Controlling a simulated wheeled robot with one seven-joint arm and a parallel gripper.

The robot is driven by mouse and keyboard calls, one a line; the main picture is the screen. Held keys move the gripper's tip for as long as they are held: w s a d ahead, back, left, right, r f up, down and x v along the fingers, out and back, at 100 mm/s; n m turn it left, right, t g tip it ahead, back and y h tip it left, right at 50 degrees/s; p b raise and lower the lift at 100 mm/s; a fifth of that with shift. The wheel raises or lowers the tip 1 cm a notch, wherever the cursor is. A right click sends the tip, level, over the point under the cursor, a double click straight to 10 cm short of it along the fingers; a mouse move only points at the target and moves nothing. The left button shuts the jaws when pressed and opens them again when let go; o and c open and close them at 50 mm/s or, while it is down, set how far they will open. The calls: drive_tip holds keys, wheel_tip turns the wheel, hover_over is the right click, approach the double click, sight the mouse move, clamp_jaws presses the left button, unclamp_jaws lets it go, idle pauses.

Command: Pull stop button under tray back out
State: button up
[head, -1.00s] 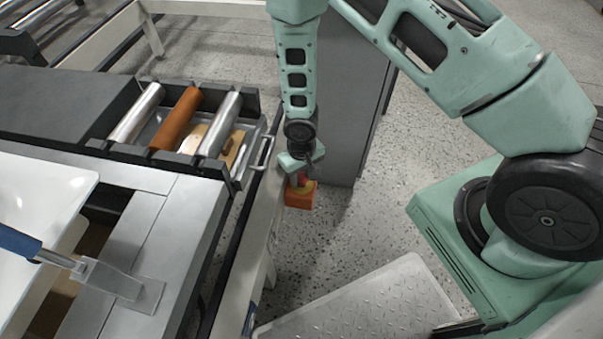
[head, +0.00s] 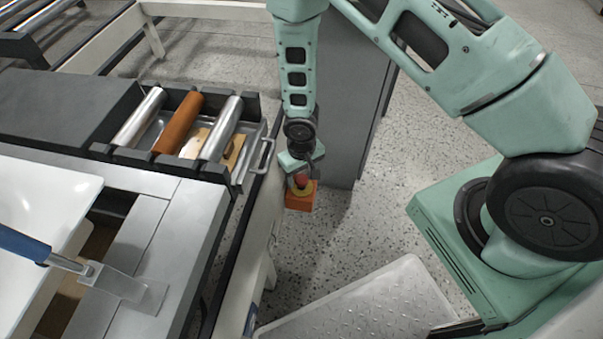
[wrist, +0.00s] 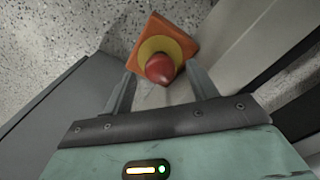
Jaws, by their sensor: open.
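The stop button is a red mushroom knob (wrist: 160,68) on a yellow disc and an orange box (wrist: 173,31) in the wrist view. In the head view the orange box (head: 300,202) is beside the bench frame, below the tray's handle end, with the red knob partly hidden by my gripper. My gripper (wrist: 160,82) is open. Its two fingers are on either side of the red knob in the wrist view; whether they touch it I cannot tell. The metal tray (head: 246,165) holds wooden pieces under several rollers.
A grey cabinet (head: 345,110) stands close beside my gripper. The bench's pale side rail (head: 252,232) runs along the other side. A blue-handled scraper (head: 125,287) lies on the bench top. Speckled floor (head: 335,240) is clear in front.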

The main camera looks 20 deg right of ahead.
drive_tip(key=shift+r+p, duration=1.85)
drive_tip(key=shift+r, duration=0.7)
drive_tip(key=shift+r, duration=0.1)
drive_tip(key=s+a+r+n, duration=0.1)
drive_tip(key=s+a+r, duration=0.15)
drive_tip(key=r, duration=0.85)
drive_tip(key=s+a+r+n, duration=0.15)
drive_tip(key=a+r, duration=0.25)
drive_tip(key=r, duration=0.6)
drive_tip(key=s+r+n, duration=0.4)
drive_tip(key=s+r, duration=1)
drive_tip(key=s, duration=0.2)
wheel_tip(320, 180, up, 19)
drive_tip(key=p, duration=2)
drive_tip(key=shift+m+y, duration=0.3)
drive_tip(key=shift+m, duration=0.05)
drive_tip(key=shift+d, duration=0.1)
